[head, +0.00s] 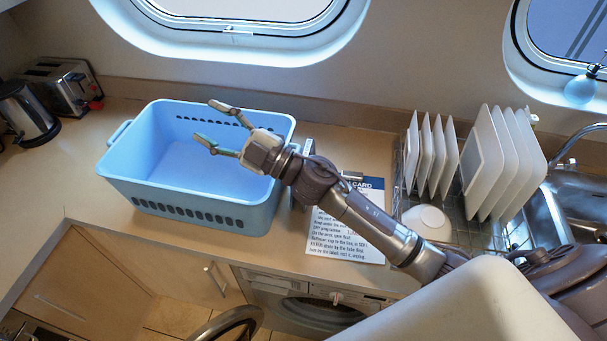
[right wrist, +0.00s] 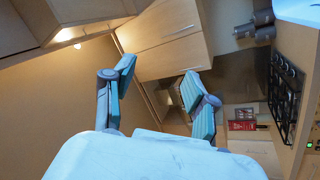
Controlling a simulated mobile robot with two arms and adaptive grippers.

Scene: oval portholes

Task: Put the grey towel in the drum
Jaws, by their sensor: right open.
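I see no grey towel in either view. A blue laundry basket (head: 115,180) stands on the counter, and the part of its inside that shows looks empty. My right gripper (head: 205,121) is open and empty over the basket's right part. In the right wrist view its two fingers (right wrist: 158,72) are spread with nothing between them. Below the counter is a washing machine (head: 270,288). Its round door (head: 232,322) stands swung open at the left, and the drum opening (head: 312,311) shows only at its top. My left gripper is not in view.
A printed card (head: 345,240) lies right of the basket. A rack with white plates (head: 490,165), a bowl (head: 426,222) and the sink (head: 575,205) are further right. A toaster (head: 65,85) and kettle (head: 25,115) stand at left. The counter's left front is clear.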

